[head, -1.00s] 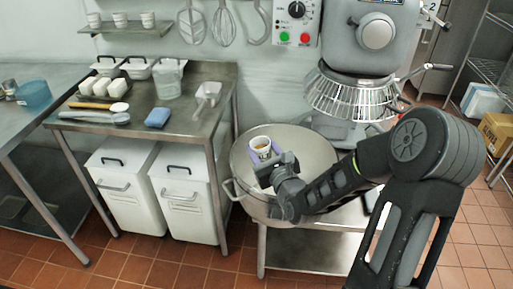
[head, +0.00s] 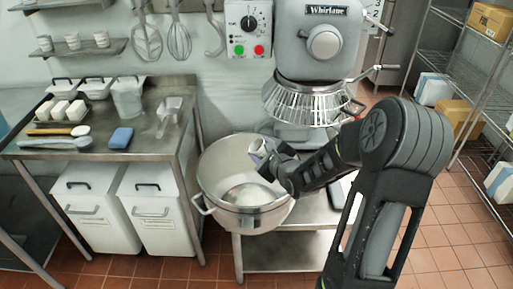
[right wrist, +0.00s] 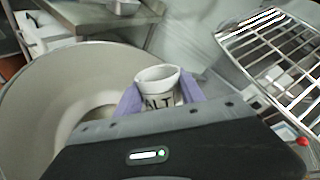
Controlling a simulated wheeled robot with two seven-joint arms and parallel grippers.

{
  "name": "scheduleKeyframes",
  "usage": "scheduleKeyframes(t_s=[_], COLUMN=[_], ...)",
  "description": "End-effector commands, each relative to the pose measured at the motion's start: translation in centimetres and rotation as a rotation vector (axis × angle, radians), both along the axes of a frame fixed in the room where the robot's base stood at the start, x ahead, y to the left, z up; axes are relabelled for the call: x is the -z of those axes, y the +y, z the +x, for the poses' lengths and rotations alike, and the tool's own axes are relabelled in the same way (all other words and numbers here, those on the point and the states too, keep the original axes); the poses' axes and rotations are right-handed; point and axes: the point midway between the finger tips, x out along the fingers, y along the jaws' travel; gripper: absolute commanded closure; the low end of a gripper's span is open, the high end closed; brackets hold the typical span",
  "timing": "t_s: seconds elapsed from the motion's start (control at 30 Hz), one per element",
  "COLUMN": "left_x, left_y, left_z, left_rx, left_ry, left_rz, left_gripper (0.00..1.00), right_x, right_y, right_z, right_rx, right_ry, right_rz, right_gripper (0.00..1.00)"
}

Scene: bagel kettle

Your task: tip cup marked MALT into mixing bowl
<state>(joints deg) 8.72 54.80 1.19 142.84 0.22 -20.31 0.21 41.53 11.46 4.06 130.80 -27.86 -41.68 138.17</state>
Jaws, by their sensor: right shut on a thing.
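The mixing bowl (head: 212,178) is a large steel bowl with side handles, standing below and in front of the mixer. My right gripper (head: 266,152) is over the bowl's back right part, shut on a small white cup (head: 256,146). The cup is tipped in the head view. In the right wrist view the cup (right wrist: 158,82) sits between the purple finger pads, and the letters "ALT" show on its side. Its visible inside looks pale. A pale patch shows at the bowl's bottom, but I cannot tell what it is. My left gripper is out of view.
The mixer (head: 322,45) with its wire guard (head: 312,103) stands close behind the bowl. A steel table (head: 105,147) at left holds tubs, a blue sponge (head: 121,138) and a scoop (head: 168,114). Several cups stand on the wall shelf (head: 85,49).

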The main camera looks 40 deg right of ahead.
Motion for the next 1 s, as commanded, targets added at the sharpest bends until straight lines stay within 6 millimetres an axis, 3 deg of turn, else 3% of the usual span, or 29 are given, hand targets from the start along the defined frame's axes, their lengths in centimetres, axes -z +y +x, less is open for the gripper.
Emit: scheduleKeyframes(t_s=[0.07,0.27,0.7,1.0], left_x=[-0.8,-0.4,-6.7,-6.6], left_y=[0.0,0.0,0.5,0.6], left_z=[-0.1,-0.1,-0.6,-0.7], left_rx=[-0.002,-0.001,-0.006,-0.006], left_ry=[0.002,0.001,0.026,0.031], left_rz=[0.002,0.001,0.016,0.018], left_gripper=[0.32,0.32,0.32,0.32], right_x=[-0.5,-0.4,-1.6,-1.4], right_y=[0.2,0.5,1.3,1.8], right_z=[0.1,0.4,0.9,1.4], right_rx=[-0.002,-0.002,-0.005,-0.001], right_ry=[0.056,0.182,0.44,0.599], right_rz=[-0.074,-0.24,-0.577,-0.793], right_gripper=[0.93,0.93,0.93,0.93])
